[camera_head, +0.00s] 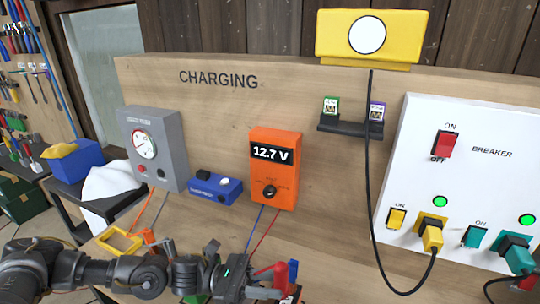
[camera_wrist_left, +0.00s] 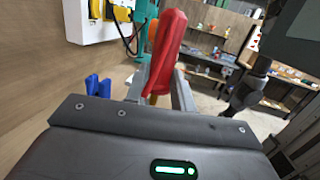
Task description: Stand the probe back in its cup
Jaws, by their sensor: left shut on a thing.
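A red probe (camera_head: 268,274) is held in my left gripper (camera_head: 272,285), low in the middle of the head view. The left wrist view shows the red probe (camera_wrist_left: 168,48) tilted, with its handle rising between the closed fingers. Part of it is hidden behind the gripper body. A blue piece (camera_head: 293,271) sits just right of the probe in the head view, and a blue piece (camera_wrist_left: 98,85) also shows beside the gripper in the wrist view. I cannot make out the cup clearly. My right gripper does not show clearly.
The orange meter (camera_head: 273,168) reads 12.7 V on the wooden board, with blue and red leads hanging below. A grey gauge box (camera_head: 152,148) and a blue box (camera_head: 215,189) stand left of it. The white breaker panel (camera_head: 470,180) is at right, with a hanging black cable.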

